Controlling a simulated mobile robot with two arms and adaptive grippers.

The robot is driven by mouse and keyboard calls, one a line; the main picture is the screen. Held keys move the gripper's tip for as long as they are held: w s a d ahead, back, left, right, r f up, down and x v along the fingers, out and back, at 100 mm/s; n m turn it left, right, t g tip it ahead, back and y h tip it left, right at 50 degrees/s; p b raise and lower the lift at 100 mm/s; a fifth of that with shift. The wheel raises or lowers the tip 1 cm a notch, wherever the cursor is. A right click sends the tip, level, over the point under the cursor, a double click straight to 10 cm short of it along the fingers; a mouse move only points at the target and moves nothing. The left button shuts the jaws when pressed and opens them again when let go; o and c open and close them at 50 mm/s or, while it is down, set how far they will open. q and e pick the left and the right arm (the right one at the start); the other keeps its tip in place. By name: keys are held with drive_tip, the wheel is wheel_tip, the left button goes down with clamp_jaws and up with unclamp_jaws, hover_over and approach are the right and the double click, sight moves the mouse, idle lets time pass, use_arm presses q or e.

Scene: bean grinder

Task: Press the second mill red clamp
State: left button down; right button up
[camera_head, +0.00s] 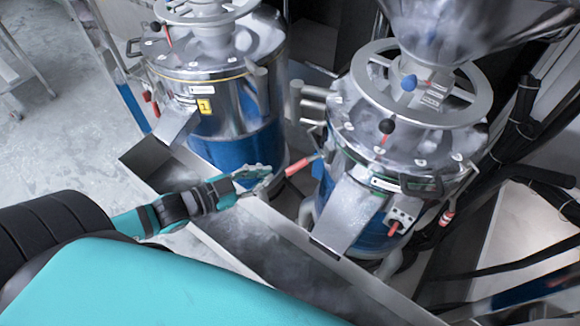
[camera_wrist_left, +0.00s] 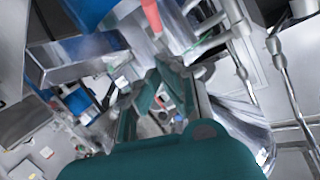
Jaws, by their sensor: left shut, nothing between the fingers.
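The second mill (camera_head: 405,135) is the silver and blue machine on the right in the head view. A red clamp handle (camera_head: 302,164) sticks out from its left side and points down to the left. My left gripper (camera_head: 268,177) is shut and empty, just left of the handle. The tips look close to its end, but I cannot tell whether they touch. In the left wrist view, a red handle (camera_wrist_left: 152,15) shows at the top, beyond my left gripper (camera_wrist_left: 158,82). My right gripper is not in view.
Another mill (camera_head: 215,80), with a yellow label reading 1, stands on the left. A metal trough (camera_head: 270,245) runs below both mills, and a sloped chute (camera_head: 345,215) comes down from the second mill. Black hoses (camera_head: 520,130) crowd the right side.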

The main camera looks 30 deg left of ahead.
use_arm(q)
approach(305, 163)
wheel_tip(305, 163, up, 3)
drive_tip(key=w+d, duration=0.2)
drive_tip(key=w+f, duration=0.1)
drive_tip(key=f, duration=0.1)
drive_tip(key=w+f+p, duration=0.1)
drive_tip(key=shift+w+d+f, duration=0.2)
drive_tip(key=shift+f, duration=0.2)
